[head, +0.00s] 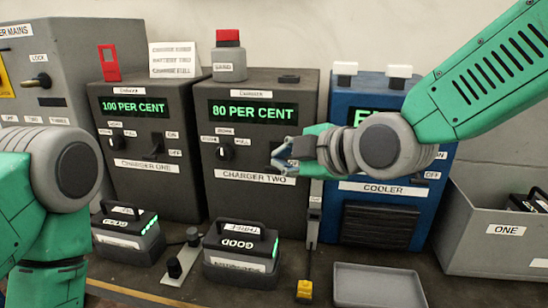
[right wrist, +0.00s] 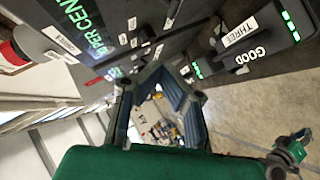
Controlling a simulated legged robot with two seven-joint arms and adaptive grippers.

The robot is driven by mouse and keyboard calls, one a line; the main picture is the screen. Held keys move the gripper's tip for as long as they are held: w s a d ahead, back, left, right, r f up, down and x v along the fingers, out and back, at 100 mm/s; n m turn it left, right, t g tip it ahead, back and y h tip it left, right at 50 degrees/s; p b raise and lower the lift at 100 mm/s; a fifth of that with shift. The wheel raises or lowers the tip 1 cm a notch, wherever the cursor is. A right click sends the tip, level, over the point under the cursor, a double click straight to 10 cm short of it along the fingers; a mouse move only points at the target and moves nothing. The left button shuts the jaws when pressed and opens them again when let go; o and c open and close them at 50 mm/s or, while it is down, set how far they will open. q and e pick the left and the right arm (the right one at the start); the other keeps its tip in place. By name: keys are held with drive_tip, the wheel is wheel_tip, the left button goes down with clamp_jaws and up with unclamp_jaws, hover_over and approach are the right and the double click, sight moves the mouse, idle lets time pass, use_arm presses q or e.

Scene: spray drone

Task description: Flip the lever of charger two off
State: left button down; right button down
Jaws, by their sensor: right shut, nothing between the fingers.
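Charger two (head: 262,192) is a dark grey box with a green "80 PER CENT" display and a knob (head: 224,152) on its left side. My right gripper (head: 277,158) is in front of the right half of its panel, shut and empty. The gripper hides the spot where a lever would sit, so I cannot see the lever or its position, nor tell whether the fingers touch it. In the right wrist view the shut fingers (right wrist: 160,70) point toward the tilted charger panel (right wrist: 125,45). Of my left arm only links show at the left; its gripper is out of view.
Charger one (head: 150,185), reading "100 PER CENT", stands to the left with its own lever (head: 157,146). The blue cooler (head: 375,185) stands to the right, behind my right arm. Battery packs (head: 240,245) sit in front of the chargers. An empty tray (head: 378,287) lies at the front.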

drive_tip(key=v, duration=0.6)
drive_tip(key=shift+s+d, duration=0.2)
drive_tip(key=shift+d, duration=0.2)
drive_tip(key=shift+f, duration=0.1)
drive_tip(key=shift+s+a, duration=0.1)
drive_tip(key=shift+a, duration=0.05)
